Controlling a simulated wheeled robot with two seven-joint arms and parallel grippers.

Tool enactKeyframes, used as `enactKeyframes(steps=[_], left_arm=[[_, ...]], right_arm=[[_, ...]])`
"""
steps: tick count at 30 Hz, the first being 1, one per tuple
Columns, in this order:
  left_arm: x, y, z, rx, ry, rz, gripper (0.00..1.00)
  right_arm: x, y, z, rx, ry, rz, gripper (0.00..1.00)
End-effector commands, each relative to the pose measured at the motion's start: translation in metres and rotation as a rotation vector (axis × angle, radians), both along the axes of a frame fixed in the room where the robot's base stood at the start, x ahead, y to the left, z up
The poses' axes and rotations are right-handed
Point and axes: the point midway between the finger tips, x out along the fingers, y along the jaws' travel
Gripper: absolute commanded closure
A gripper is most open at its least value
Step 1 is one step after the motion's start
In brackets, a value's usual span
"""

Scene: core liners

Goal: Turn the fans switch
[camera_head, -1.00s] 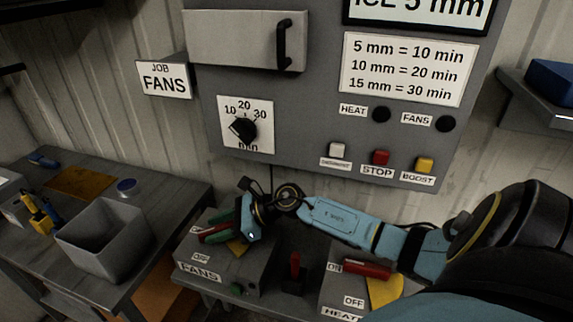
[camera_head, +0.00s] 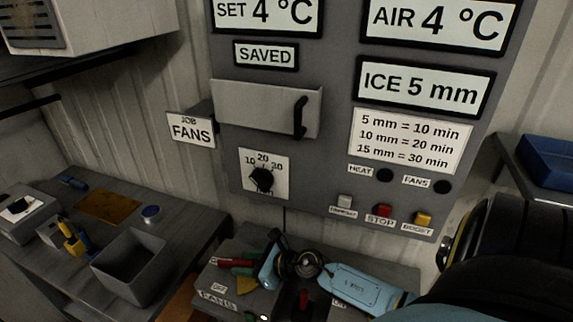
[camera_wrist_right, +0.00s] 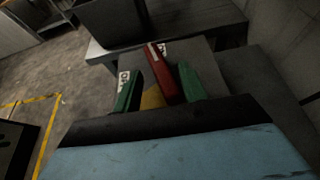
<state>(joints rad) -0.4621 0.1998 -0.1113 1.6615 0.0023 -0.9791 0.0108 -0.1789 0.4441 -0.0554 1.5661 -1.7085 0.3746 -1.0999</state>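The fans switch is a grey box with a FANS label (camera_head: 217,302) and an OFF label (camera_head: 218,288) on the bench under the wall panel. Its red handle (camera_head: 228,262) lies roughly flat, over a yellow patch (camera_head: 246,285). My right gripper (camera_head: 245,268) reaches over the box from the right. In the right wrist view its two green fingertips (camera_wrist_right: 159,88) stand apart, one on each side of the red handle (camera_wrist_right: 160,68). A small gap shows at the left finger; contact at the right finger is unclear. My left gripper is out of view.
The wall panel has a dial (camera_head: 262,179), a dark FANS lamp (camera_head: 442,187) and several buttons. A JOB FANS sign (camera_head: 191,130) hangs at its left. An upright red-topped lever (camera_head: 304,300) stands right of the box. A grey bin (camera_head: 130,265) stands on the left table.

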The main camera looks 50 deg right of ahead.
Motion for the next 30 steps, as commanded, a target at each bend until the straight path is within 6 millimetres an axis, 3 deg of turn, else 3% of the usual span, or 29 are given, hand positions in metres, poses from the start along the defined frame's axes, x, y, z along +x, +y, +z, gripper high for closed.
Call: enactKeyframes(steps=[14, 21, 30], left_arm=[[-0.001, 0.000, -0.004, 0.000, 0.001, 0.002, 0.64], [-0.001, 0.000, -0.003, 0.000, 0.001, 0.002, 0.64], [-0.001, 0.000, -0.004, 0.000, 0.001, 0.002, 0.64]], right_arm=[[-0.082, -0.033, 0.035, -0.002, 0.001, 0.005, 0.58], [-0.068, -0.028, 0.074, 0.358, -0.079, -0.255, 0.58], [-0.066, -0.039, 0.099, 0.846, -0.116, -0.609, 0.58]])
